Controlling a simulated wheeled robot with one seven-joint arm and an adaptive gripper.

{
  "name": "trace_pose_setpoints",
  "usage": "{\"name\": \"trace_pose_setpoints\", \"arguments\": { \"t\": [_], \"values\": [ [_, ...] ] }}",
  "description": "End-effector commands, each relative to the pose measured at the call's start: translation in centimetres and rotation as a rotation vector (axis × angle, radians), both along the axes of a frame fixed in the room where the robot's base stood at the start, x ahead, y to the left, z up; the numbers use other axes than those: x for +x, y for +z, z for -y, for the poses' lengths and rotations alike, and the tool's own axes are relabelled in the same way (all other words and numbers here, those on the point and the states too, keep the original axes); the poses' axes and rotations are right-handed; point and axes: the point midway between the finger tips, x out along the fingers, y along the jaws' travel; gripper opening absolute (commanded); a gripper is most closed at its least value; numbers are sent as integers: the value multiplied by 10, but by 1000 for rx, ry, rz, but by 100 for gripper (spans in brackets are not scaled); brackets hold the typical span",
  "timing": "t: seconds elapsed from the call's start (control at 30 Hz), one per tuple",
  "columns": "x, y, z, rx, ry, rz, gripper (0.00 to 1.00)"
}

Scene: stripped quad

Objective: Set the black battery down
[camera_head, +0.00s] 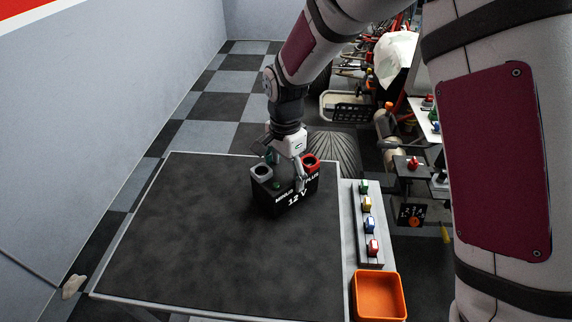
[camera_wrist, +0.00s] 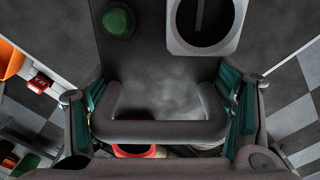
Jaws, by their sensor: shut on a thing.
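The black battery (camera_head: 285,197), marked 12 V, MINUS and PLUS, is upright over the dark-topped table near its far right part. Its base looks at or very close to the surface; I cannot tell whether it touches. A grey ring terminal (camera_head: 261,172) and a red ring terminal (camera_head: 310,161) are on its top. My gripper (camera_head: 285,167) is above the battery, shut on its handle. In the wrist view, the dark handle (camera_wrist: 160,131) lies between the green-padded fingers. The grey terminal (camera_wrist: 205,45) and a green cap (camera_wrist: 118,20) show beyond it; the red terminal is partly hidden.
The table top (camera_head: 190,235) is bare left of and in front of the battery. An orange bin (camera_head: 379,296) stands at the front right. A tyre (camera_head: 333,152) and cluttered equipment lie beyond.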

Motion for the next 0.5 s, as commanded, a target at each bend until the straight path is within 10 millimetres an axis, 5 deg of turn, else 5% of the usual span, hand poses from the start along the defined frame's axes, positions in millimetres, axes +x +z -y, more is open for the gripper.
{"name": "trace_pose_setpoints", "arguments": {
  "t": [0.4, 0.43, 0.5],
  "values": [
    [1, -2, -1, 3, 1, 6, 14],
    [0, -3, 0, 1, 1, 1, 81],
    [0, -3, 0, 1, 1, 1, 95]
  ]
}}
